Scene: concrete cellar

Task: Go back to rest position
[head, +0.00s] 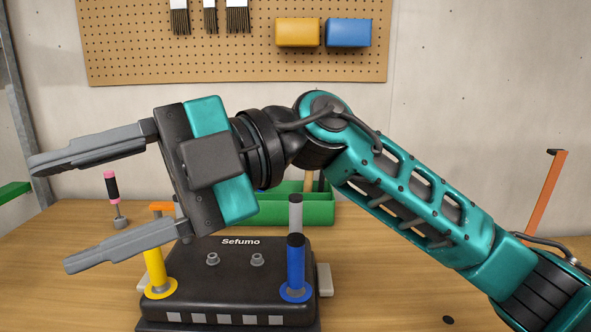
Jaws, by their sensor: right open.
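My right gripper (50,215) comes in from the right on its teal and black arm. Its two grey fingers point left and are spread wide, with nothing between them. It hangs in front of and above a black box (230,285) marked "Sefumo" on the wooden table. The lower finger passes in front of the upper part of a yellow post (156,268) at the box's left. A blue post (296,268) stands at the box's right front, with a grey post (295,210) behind it. My left gripper is not in view.
A green bin (312,207) stands behind the box, partly hidden by my arm. A black and pink handled tool (112,190) stands at the left. An orange upright (545,195) is at the right. A pegboard (240,55) with brushes hangs on the wall. The table's right front (400,300) is mostly clear.

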